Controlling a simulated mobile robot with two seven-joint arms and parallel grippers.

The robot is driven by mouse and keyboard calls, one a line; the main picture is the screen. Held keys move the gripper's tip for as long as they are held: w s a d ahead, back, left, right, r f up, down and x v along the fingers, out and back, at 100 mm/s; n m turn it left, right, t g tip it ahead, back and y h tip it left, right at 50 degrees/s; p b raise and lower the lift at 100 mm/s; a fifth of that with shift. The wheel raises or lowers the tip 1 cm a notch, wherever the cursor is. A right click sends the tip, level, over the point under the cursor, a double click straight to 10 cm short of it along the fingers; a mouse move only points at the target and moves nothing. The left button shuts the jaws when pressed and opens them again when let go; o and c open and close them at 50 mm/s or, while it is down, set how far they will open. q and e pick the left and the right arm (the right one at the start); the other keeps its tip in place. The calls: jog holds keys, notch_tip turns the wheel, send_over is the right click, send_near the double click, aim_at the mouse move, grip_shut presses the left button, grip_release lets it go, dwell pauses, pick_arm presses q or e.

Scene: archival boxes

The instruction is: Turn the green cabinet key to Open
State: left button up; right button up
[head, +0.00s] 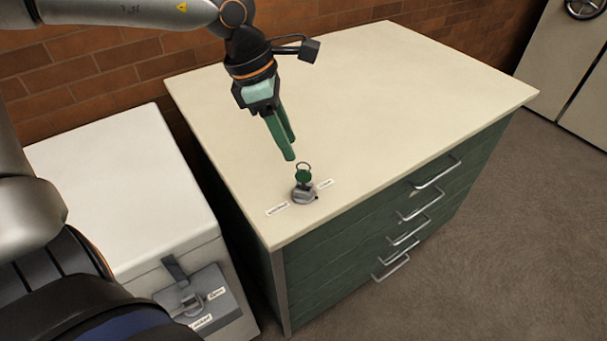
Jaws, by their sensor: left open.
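The green cabinet key (303,177) stands upright in a round grey lock (303,194) on the cream top of the green cabinet (390,90), near its front left corner. A ring shows at the top of the key. Small white labels lie left (277,209) and right (325,184) of the lock; their print is too small to read surely. My left gripper (291,150) points down just above and slightly left of the key, with its green fingers apart and nothing between them. It looks clear of the key. My right gripper is not in view.
A white box (120,190) with a grey latch plate (203,302) and labels stands left of the cabinet. A brick wall (100,70) runs behind. The rest of the cabinet top is bare. Several drawer handles (420,208) stick out from its front.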

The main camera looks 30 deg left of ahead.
aim_at(300, 171)
pick_arm(q)
jog(key=f+b, duration=0.1)
jog(key=f, duration=0.1)
jog(key=f+m+b, duration=0.1)
jog(key=b, duration=0.1)
jog(key=w+d+f+m+b, duration=0.1)
jog(key=f+b, duration=0.1)
jog(key=shift+f+g, duration=0.3)
jog(key=shift+f, duration=0.05)
jog(key=shift+b+x, duration=0.85)
jog(key=shift+b, duration=0.3)
jog(key=shift+w+d+f, duration=0.1)
jog(key=shift+d, duration=0.1)
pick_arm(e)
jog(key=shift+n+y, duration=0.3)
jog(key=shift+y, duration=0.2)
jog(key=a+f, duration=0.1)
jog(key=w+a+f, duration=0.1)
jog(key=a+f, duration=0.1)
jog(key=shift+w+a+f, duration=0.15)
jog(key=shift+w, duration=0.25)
pick_arm(q)
grip_shut()
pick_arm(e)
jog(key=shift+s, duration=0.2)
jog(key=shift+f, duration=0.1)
